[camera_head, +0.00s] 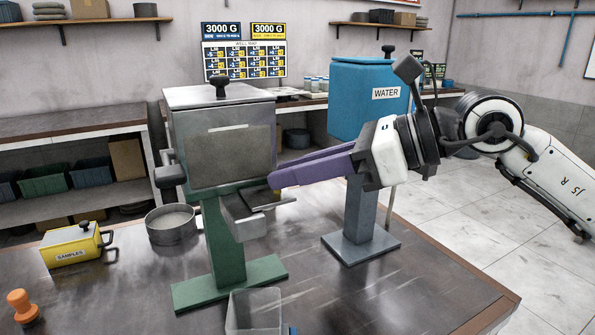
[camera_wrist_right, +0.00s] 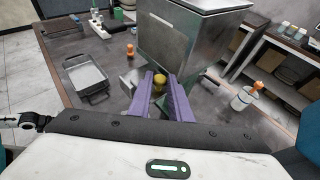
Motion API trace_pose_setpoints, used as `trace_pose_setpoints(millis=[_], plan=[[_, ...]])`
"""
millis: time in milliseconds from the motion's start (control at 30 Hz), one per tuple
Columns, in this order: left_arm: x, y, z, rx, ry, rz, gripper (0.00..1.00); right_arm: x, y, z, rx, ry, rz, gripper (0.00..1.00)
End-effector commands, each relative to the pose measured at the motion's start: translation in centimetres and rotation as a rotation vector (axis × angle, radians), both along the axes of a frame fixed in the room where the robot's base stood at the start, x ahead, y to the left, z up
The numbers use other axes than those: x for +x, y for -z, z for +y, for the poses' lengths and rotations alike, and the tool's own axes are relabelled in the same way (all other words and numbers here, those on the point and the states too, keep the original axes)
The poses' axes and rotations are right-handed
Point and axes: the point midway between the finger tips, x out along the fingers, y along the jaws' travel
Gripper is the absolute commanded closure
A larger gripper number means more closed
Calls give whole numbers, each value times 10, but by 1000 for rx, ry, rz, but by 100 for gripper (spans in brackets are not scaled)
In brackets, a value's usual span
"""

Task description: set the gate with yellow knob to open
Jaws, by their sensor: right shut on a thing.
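The flotation machine is a grey metal tank (camera_head: 223,145) on a green stand (camera_head: 232,247), with a black knob on its lid. My right gripper (camera_head: 272,182) reaches in from the right, its purple fingers at the tank's lower right side. In the right wrist view the yellow knob (camera_wrist_right: 159,80) shows between the purple fingertips, below the tank (camera_wrist_right: 190,45). The right gripper is shut on the yellow knob. In the head view the fingers hide the knob, and the gate itself cannot be made out clearly. My left gripper is not in view.
A blue water tank (camera_head: 368,100) on a grey stand (camera_head: 360,243) is behind the right arm. A round metal pan (camera_head: 171,228), a yellow samples box (camera_head: 75,246), an orange-handled tool (camera_head: 22,305) and a clear container (camera_head: 254,313) are on the table. The table's right front is clear.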

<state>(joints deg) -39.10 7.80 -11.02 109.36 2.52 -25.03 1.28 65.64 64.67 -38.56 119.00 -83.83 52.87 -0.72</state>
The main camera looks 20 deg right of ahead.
Motion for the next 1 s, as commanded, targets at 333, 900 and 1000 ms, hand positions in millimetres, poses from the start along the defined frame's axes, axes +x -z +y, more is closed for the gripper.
trace_pose_setpoints(millis=[333,900,1000], plan=[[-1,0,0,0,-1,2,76,1,-1,-3,-3,8,-3,65],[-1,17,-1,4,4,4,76,-37,-24,-53,-3,14,-4,65],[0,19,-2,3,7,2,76,-47,-30,-65,-3,12,-3,65]])
